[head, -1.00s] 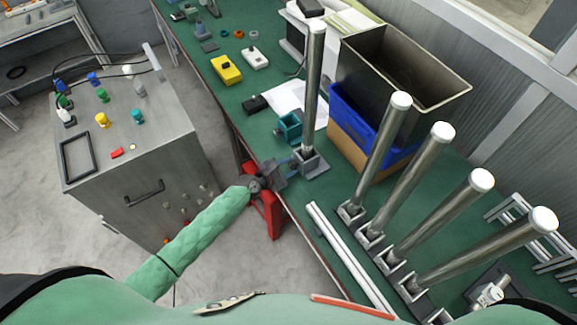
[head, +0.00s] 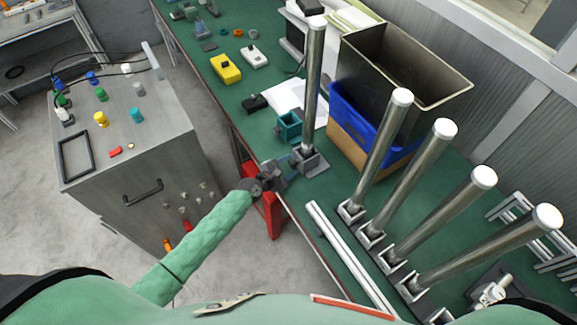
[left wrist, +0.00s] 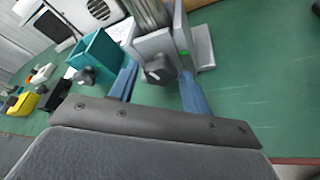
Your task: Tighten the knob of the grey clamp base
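The grey clamp base (head: 314,163) stands on the green bench near its front edge, with a tall metal post (head: 313,90) upright in it. It also shows in the left wrist view (left wrist: 203,48), with its dark knob (left wrist: 160,70) facing my wrist camera. My left gripper (head: 289,166) is at the front of this base. In the left wrist view, its two blue fingers stand apart, one on each side of the knob, with visible gaps. The knob is hidden in the head view. My right gripper is not in view.
A teal clamp base (head: 290,127) with its own dark knob (left wrist: 84,76) stands close on the left. Several posts in bases (head: 375,150) stand on the right. White rods (head: 345,255) lie along the bench's front edge. A blue bin (head: 345,115) is behind.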

